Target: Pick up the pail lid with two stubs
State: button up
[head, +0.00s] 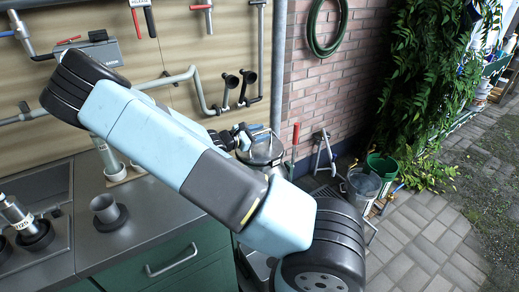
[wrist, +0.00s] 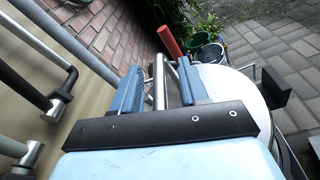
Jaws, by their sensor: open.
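A round metal pail (head: 262,158) stands beyond the bench in the head view, with a flat round top that looks like the lid. In the wrist view a pale round disc (wrist: 228,98), probably this lid, lies to the right of my fingers and partly behind them. The stubs cannot be told clearly. My gripper (wrist: 160,78) is open, its two blue fingers apart. A shiny metal bar (wrist: 160,88) shows between them; I cannot tell whether it belongs to the lid or is touched. In the head view my gripper (head: 240,136) is small, beside the pail's top and partly hidden by my arm.
A red-handled tool (head: 296,134) stands just right of the pail; its red handle (wrist: 170,41) shows beyond my fingers. Wall pipes (head: 215,105) run close at left. A bench (head: 140,215) holds a grey cup (head: 105,208). Buckets (head: 382,165) stand on open paving at right.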

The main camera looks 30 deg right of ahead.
grip_shut()
dwell(0.4)
dwell(1.0)
